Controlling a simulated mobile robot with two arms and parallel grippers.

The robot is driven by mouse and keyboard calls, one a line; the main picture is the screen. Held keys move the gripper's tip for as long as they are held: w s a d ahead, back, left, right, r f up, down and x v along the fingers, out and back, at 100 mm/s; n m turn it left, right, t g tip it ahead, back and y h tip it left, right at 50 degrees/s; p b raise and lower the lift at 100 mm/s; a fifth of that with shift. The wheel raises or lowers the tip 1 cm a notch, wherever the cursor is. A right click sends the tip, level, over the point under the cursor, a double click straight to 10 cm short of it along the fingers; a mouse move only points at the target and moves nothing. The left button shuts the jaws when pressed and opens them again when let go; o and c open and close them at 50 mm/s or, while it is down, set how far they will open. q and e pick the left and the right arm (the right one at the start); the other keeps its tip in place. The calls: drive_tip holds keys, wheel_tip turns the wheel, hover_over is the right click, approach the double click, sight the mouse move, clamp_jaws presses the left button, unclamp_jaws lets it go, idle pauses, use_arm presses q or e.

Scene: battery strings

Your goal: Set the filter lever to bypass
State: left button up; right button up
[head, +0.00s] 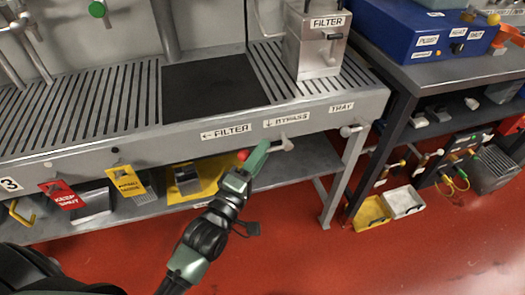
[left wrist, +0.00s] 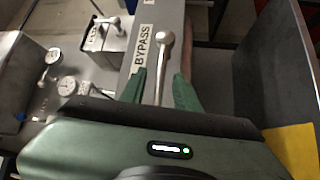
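The filter lever (head: 285,144) sits on the front face of the grey bench, under the BYPASS label (head: 287,119). Its grey rounded end and stem (left wrist: 165,40) show in the left wrist view beside that label. In the head view a red knob (head: 242,155) peeks out beside my gripper, left of the grey end; the link between them is hidden. My left gripper (head: 262,150) is at the lever. Its green fingers (left wrist: 160,82) are open, one on each side of the stem, with gaps showing. My right gripper is not in view.
The FILTER label (head: 226,132) is left of BYPASS. A TRAY label (head: 341,107) and another grey handle (head: 352,130) are to the right. Red (head: 62,194) and yellow (head: 125,181) tags hang at the left. A lower shelf (head: 290,165) runs beneath; red floor is clear in front.

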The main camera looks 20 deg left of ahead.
use_arm(q)
drive_tip(key=shift+w+d, duration=0.1)
drive_tip(key=shift+w, duration=0.45)
clamp_jaws()
idle(1.0)
